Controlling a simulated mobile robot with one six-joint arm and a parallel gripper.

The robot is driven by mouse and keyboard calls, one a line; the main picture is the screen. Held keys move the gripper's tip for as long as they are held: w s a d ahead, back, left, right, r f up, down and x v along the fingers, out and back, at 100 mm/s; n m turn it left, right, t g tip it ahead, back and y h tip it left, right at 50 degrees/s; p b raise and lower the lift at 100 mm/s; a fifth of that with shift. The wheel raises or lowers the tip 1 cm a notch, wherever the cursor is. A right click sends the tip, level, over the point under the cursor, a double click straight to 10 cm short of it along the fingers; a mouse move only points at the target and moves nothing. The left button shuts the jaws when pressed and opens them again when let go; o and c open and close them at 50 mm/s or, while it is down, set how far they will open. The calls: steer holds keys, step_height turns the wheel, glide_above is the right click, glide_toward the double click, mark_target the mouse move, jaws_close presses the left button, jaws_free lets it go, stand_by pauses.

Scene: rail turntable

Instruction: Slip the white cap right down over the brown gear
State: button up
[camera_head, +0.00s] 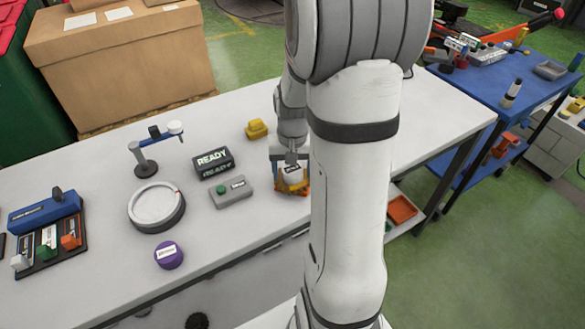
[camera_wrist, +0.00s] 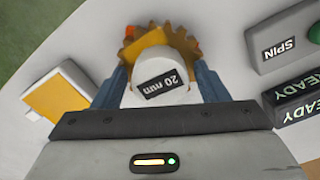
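The white cap (camera_wrist: 167,92), with a black "20 mm" label, sits between the two blue-grey fingers of my gripper (camera_wrist: 163,70) in the wrist view. The fingers look closed on its sides. The brown gear (camera_wrist: 132,50), with teeth around its rim and a yellow-orange part on it, lies just beyond the cap and is partly hidden by it. In the head view, my gripper (camera_head: 290,176) points down at the table with the cap (camera_head: 292,172) directly over the orange-brown gear (camera_head: 296,188). I cannot tell whether cap and gear touch, or how far they overlap.
A grey box with a green button (camera_head: 231,192) and a black READY sign (camera_head: 213,162) stand left of my gripper. A yellow block (camera_head: 256,129) is behind it. A round white-topped turntable (camera_head: 156,206) and purple puck (camera_head: 169,255) are farther left. The table's front edge is near.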

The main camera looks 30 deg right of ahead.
mark_target(292, 169)
steer(key=shift+o, duration=0.6)
steer(key=shift+r, duration=0.1)
step_height(292, 169, up, 8)
steer(key=shift+f, duration=0.15)
steer(key=s+a+r+n+t, duration=0.2)
steer(key=s+a+r+n, duration=0.3)
steer(key=s+a, duration=0.7)
steer(key=shift+s+a+r+t, duration=0.15)
steer(key=shift+t, duration=0.25)
stand_by(0.8)
